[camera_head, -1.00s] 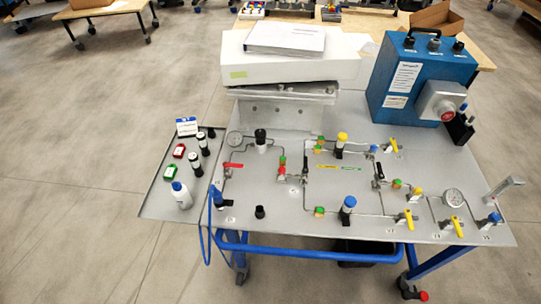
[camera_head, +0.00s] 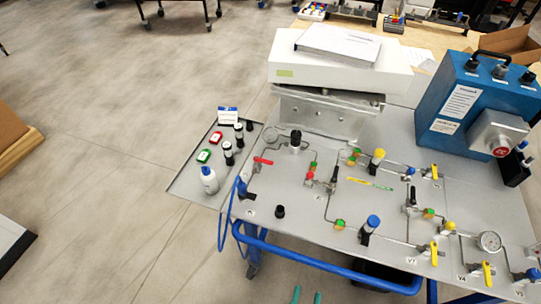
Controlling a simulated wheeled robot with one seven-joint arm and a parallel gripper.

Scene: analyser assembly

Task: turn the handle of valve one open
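The grey valve panel (camera_head: 300,225) lies flat on the blue-framed cart. Near its front edge a small label that seems to read V1 (camera_head: 411,261) sits beside a yellow valve handle (camera_head: 434,252), which looks upright in the picture. Another yellow handle (camera_head: 487,273) is to its right, near a label like V4. A red handle (camera_head: 263,161) is at the panel's left.
A blue box with a red button (camera_head: 465,105) stands at the back right. A white box (camera_head: 335,65) stands at the back. A side tray (camera_head: 190,180) holds a white bottle and vials. The blue cart rail (camera_head: 340,272) runs along the front. Floor at left is mostly clear.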

